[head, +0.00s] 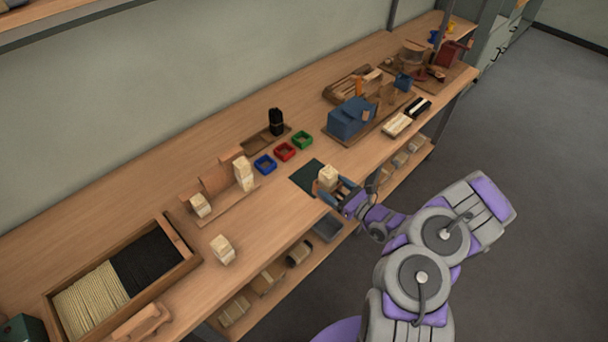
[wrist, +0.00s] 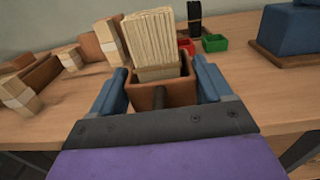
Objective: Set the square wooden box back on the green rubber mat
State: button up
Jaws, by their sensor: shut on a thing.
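The square wooden box (wrist: 176,93) is between the blue fingers of my gripper (wrist: 163,88) in the wrist view. A pale bristle bundle (wrist: 153,42) stands in it and rises above its rim. In the head view my gripper (head: 335,190) holds the box near the front right edge of the dark green mat (head: 305,178), with the pale bundle (head: 328,174) on top. The box itself is mostly hidden there by the fingers. I cannot tell its height over the mat or bench. The mat is not made out in the wrist view.
Blue (head: 264,165), red (head: 285,152) and green (head: 302,140) trays stand behind the mat. Pale blocks (head: 222,249) and a bristle crate (head: 185,258) are to the left. A blue machine (head: 350,119) is to the right. Bare bench lies left of the mat.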

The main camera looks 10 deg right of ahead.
jog(key=w, duration=0.2)
jog(key=w+b, duration=0.1)
jog(key=w, duration=0.2)
jog(key=w+f+b, duration=0.1)
jog(key=w, duration=0.2)
jog(key=shift+a+f, duration=0.1)
jog(key=shift+a, duration=0.2)
jog(key=b+x, duration=0.1)
jog(key=x, duration=0.3)
jog(key=shift+w+f, duration=0.1)
jog(key=shift+w, duration=0.25)
jog(key=shift+w+a, duration=0.4)
jog(key=shift+a, duration=0.05)
jog(key=shift+w, duration=0.25)
jog(key=f, duration=0.2)
jog(key=d+f+b, duration=0.1)
jog(key=shift+d+f+b, duration=0.2)
jog(key=shift+f+b, duration=0.1)
jog(key=shift+f, duration=0.05)
jog(key=shift+a+r, duration=0.1)
jog(key=shift+a, duration=0.45)
jog(key=o, duration=0.9)
jog(key=shift+o, duration=0.6)
jog(key=shift+d, duration=0.1)
jog(key=shift+o, duration=0.3)
jog(key=shift+d, duration=0.35)
